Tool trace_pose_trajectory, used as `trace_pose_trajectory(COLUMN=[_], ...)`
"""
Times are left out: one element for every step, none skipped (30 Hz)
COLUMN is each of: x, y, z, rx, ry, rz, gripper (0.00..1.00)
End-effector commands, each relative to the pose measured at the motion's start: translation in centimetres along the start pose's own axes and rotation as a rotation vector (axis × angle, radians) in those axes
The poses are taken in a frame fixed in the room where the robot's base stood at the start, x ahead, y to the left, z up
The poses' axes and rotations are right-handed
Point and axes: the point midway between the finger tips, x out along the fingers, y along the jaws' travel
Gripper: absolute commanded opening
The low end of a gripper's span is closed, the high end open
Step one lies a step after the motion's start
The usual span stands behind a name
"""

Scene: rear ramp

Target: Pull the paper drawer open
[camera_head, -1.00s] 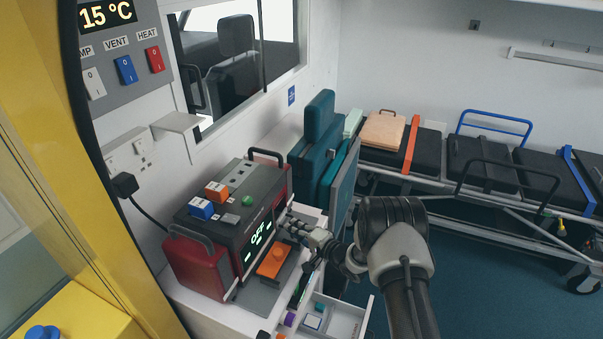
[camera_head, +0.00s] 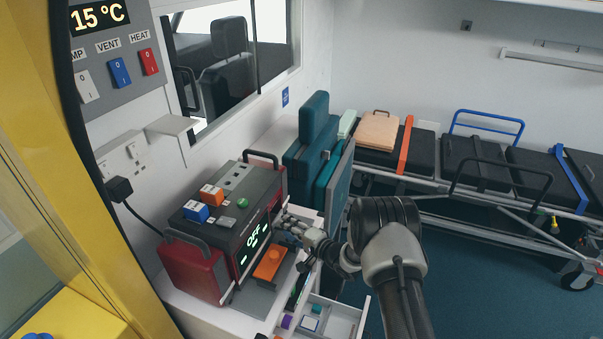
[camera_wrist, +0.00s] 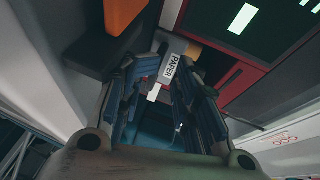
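The paper drawer's front, a small grey block with a white PAPER label (camera_wrist: 174,69), shows in the wrist view on the device's dark, red-edged face. My gripper (camera_wrist: 164,80) has its two dark fingers apart, one on each side of a gap, with the labelled block at the far end of that gap. I cannot tell whether a finger touches it. In the head view my gripper (camera_head: 291,226) is beside the front right of the red and black device (camera_head: 226,228), whose screen reads OFF. The drawer itself is hidden there behind my gripper.
An orange block on a dark plate (camera_head: 270,263) is close in front of the device. Below, a white drawer (camera_head: 337,318) with small items stands open. A teal seat (camera_head: 314,150) is behind, and a stretcher (camera_head: 470,165) stands at the right.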

Motion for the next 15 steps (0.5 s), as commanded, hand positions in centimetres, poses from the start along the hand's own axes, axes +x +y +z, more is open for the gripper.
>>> trace_pose_trajectory(x=[0.1, 0.0, -0.2, -0.4, -0.7, -1.0, -1.2, -1.5, -1.8, -2.0, -2.2, -2.5, -2.8, -3.0, -3.3], y=[-1.1, -1.1, -1.1, -1.1, -1.1, -1.0, -1.0, -0.9, -0.8, -0.8, -0.7, -0.7, -0.7, -0.6, -0.6], z=[0.0, 0.0, 0.0, 0.0, 0.0, 0.0, 0.0, -0.1, -0.1, -0.1, -0.1, 0.0, 0.0, 0.0, -0.1], rx=[-0.008, -0.007, -0.007, -0.007, -0.006, -0.006, -0.006, -0.006, -0.005, -0.005, -0.004, -0.002, -0.002, -0.001, -0.002], ry=[-0.005, -0.005, -0.006, -0.006, -0.006, -0.005, -0.005, -0.005, -0.004, -0.004, -0.004, -0.004, -0.003, -0.003, -0.003], rz=[-0.02, -0.019, -0.018, -0.017, -0.017, -0.016, -0.016, -0.015, -0.013, -0.012, -0.011, -0.011, -0.01, -0.01, -0.009], gripper=[0.15, 0.15, 0.15, 0.15, 0.15, 0.15, 0.15, 0.15, 0.15, 0.15, 0.15, 0.15, 0.15, 0.15, 0.15])
